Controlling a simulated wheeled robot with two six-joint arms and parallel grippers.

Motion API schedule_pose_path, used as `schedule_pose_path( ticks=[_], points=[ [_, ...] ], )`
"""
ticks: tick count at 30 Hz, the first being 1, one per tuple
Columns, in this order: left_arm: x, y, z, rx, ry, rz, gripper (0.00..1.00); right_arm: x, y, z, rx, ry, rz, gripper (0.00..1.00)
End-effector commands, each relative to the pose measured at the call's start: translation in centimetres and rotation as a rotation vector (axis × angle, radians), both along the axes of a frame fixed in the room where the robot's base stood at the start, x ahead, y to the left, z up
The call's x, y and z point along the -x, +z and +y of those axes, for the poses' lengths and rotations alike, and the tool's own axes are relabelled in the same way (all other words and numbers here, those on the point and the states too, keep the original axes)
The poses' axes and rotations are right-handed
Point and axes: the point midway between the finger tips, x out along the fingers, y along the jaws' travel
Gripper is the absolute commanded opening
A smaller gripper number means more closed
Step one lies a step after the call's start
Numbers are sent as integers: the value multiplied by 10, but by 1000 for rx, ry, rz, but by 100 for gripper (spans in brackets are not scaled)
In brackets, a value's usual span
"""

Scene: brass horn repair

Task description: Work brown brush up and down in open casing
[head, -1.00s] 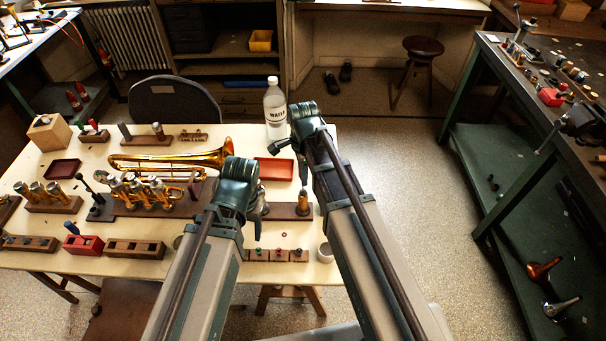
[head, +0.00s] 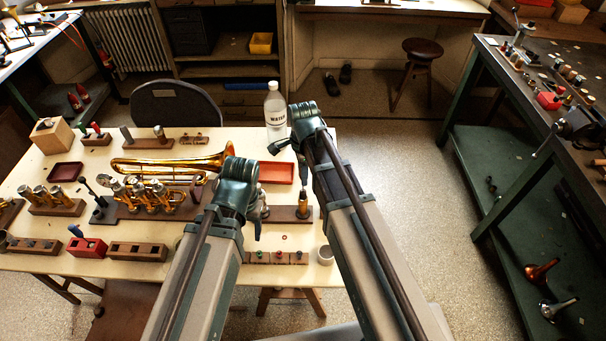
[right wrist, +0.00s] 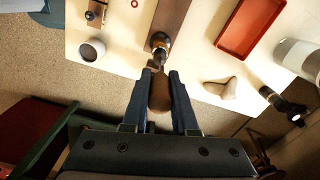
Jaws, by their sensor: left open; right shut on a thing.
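My right gripper (right wrist: 160,88) is shut on the brown brush (right wrist: 160,98), seen between its fingers in the right wrist view. The brush points at the brass open casing (right wrist: 160,42), which stands upright on a wooden board. It meets or overlaps the casing's top in the picture; how deep it sits I cannot tell.
A red tray (head: 275,173) and a water bottle (head: 275,110) stand beyond the casing. A grey cup (head: 325,255) is at the table's near right corner. A brass trumpet (head: 165,165) and several wooden blocks fill the left.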

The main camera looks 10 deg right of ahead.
Motion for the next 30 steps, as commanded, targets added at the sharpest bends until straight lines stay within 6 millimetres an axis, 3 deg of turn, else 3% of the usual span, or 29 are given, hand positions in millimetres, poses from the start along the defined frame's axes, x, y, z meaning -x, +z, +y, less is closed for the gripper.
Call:
schedule_pose_path(
  ticks=[11,27,30],
  points=[
    [0,-3,0,0,0,0,65,0,-3,0,0,0,0,0],
    [0,-37,0,0,0,0,65,0,-37,0,0,0,0,0],
    [0,-35,0,0,0,0,65,0,-35,0,0,0,0,0]
  ],
)
